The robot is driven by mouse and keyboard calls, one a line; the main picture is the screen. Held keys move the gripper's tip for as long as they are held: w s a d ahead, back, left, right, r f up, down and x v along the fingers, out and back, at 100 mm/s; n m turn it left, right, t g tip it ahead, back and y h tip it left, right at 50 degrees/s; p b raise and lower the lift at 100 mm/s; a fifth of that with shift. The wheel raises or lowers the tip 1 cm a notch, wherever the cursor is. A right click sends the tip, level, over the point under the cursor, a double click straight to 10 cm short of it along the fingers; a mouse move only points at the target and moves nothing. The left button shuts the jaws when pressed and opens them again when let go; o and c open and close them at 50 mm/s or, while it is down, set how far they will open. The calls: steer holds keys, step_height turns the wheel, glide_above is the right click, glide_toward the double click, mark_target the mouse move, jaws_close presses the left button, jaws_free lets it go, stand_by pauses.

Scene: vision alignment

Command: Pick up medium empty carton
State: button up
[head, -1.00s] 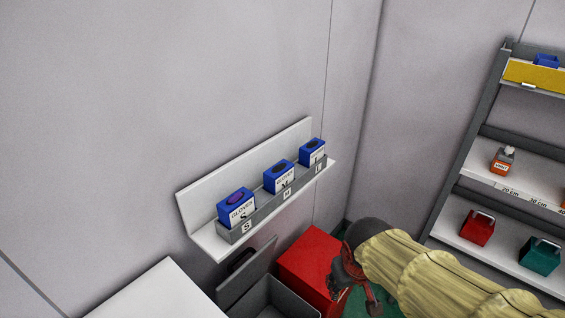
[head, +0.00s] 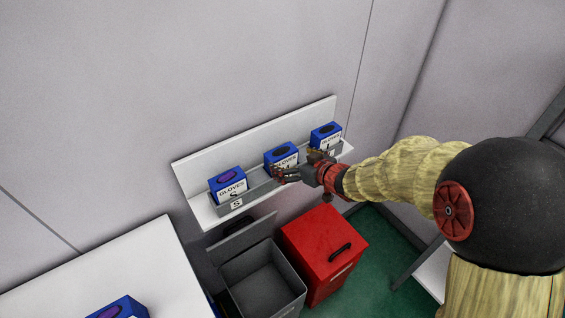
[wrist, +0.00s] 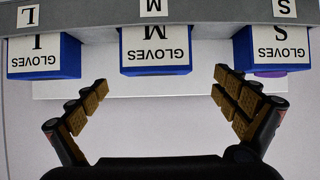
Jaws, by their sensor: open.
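The medium carton (head: 281,156) is a blue and white glove box marked M, in the middle of the wall shelf. It has a dark opening on top. In the wrist view the M carton (wrist: 155,50) shows upside down, centred ahead of my fingers. My gripper (head: 283,174) is at the front of the shelf by the M carton and covers part of its front. In the wrist view my gripper (wrist: 158,92) is open and empty, its fingers spread to either side of the carton and short of it. I cannot tell whether anything is inside the carton.
The S carton (head: 228,185) and L carton (head: 325,136) stand on either side on the same shelf (head: 204,212), behind a grey front lip (wrist: 205,14). Below are a grey open bin (head: 262,277) and a red bin (head: 318,243). A white table (head: 110,265) is at lower left.

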mark_target(281, 154)
steer(key=shift+w+a+f, duration=0.1)
steer(key=shift+w+f, duration=0.2)
steer(key=x, duration=0.7)
steer(key=shift+w+r, duration=0.1)
steer(key=c, duration=0.4)
steer(key=c, duration=0.5)
